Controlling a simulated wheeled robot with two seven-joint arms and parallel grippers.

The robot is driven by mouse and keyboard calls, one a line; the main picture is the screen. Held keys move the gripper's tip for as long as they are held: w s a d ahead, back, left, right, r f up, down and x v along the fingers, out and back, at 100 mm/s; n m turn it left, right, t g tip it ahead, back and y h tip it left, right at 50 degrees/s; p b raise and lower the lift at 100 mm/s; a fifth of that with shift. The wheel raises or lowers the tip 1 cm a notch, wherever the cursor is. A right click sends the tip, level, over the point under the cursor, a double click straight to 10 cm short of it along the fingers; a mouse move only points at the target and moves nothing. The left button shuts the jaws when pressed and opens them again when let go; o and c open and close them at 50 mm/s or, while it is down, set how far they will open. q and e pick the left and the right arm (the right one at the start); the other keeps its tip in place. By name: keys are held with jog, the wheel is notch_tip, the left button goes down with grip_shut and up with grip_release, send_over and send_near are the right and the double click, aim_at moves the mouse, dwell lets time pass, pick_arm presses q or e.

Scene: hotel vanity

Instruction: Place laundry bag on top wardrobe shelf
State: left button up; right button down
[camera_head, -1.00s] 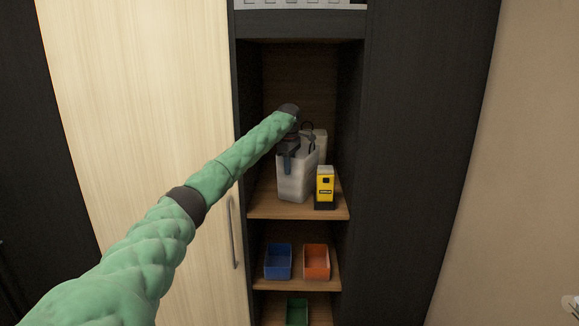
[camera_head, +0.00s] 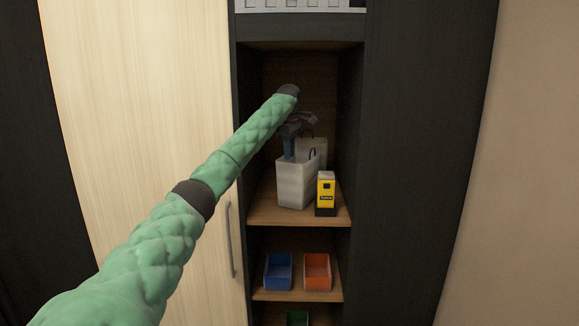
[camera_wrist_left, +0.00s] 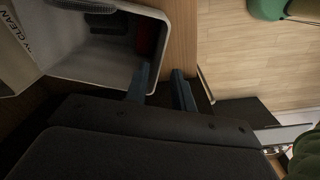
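A white open-topped bag with dark handles (camera_head: 296,183) stands upright on the middle wardrobe shelf. Printing ending in "Y CLEAN" and its open mouth (camera_wrist_left: 92,68) show in the left wrist view. My left gripper (camera_head: 290,152) hangs over the bag's back left rim in the head view. In the left wrist view its fingers (camera_wrist_left: 163,88) are apart, with no bag wall visible between them. One finger overlaps the bag's corner; contact is unclear. A second pale bag (camera_head: 317,147) stands behind, partly hidden. My right gripper is not in view.
A yellow and black box (camera_head: 326,193) stands right of the bag, close to it. Blue (camera_head: 278,272) and orange (camera_head: 317,271) bins sit on the shelf below. A white slatted container (camera_head: 300,4) shows at the top. Dark side panels bound the narrow shelf opening.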

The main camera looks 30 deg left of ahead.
pick_arm(q)
notch_tip(320, 180, up, 3)
jog(key=shift+a+f, duration=0.1)
jog(key=shift+f, duration=0.1)
jog(key=shift+r+b, duration=0.35)
jog(key=shift+r, duration=0.4)
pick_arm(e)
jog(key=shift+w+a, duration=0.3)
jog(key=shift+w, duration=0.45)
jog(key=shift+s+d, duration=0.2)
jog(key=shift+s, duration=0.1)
